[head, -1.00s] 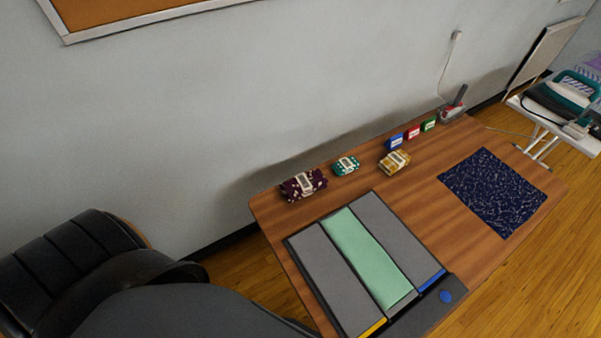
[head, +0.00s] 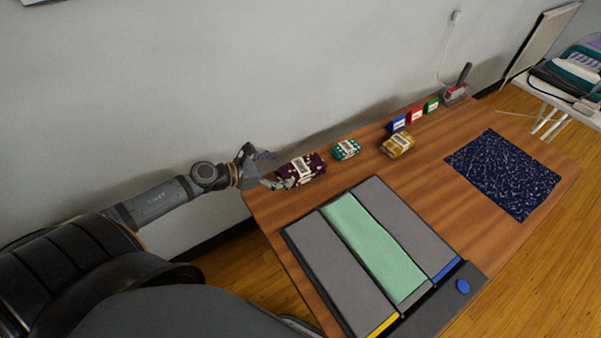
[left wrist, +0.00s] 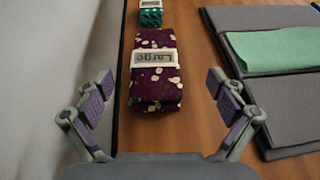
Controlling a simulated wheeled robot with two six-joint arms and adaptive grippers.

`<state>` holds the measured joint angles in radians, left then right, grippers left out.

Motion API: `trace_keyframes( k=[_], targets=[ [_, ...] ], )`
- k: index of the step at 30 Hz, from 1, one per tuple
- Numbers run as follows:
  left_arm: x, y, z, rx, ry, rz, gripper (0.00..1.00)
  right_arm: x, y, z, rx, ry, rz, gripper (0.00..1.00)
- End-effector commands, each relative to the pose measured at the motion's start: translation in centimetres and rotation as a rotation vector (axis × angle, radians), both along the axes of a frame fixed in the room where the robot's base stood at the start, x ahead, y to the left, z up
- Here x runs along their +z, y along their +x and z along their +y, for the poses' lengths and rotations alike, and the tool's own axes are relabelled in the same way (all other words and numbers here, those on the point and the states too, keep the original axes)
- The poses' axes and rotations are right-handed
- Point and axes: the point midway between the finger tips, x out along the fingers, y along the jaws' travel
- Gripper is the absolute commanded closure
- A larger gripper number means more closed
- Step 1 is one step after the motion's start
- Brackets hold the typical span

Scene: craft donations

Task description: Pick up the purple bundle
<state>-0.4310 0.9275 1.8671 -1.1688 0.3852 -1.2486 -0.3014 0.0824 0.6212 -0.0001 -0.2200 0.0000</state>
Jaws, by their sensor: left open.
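The purple bundle (head: 305,168) is a folded dark purple cloth with pale spots and a paper band, lying at the table's left back corner. In the left wrist view the bundle (left wrist: 156,88) lies ahead, between the lines of the two fingers, and its band reads "Large". My left gripper (head: 275,170) is beside the bundle's left end in the head view. In the left wrist view the left gripper (left wrist: 165,98) is open and empty, its fingers apart on either side of the bundle's near end. My right gripper is in neither view.
A teal bundle (head: 346,149) and a yellow bundle (head: 397,145) lie right of the purple one. A grey board (head: 316,251) with a green cloth (head: 375,252) lies in front. A dark blue mat (head: 504,174) is at the right. The wall (head: 220,90) stands close behind.

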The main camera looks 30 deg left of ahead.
Motion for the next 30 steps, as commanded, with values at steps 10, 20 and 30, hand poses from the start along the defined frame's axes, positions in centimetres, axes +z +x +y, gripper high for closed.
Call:
trace_keyframes(
  k=[10,20,30],
  targets=[
    [-1.4,2.8,-1.7,0.008,-0.004,0.004,0.05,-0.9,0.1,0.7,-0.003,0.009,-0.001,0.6],
    [-2.5,4.8,-2.5,0.012,-0.008,0.002,0.05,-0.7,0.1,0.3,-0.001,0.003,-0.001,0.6],
    [-4.0,7.0,-4.0,0.007,-0.001,0.005,0.05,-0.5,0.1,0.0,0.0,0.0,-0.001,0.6]
  ],
)
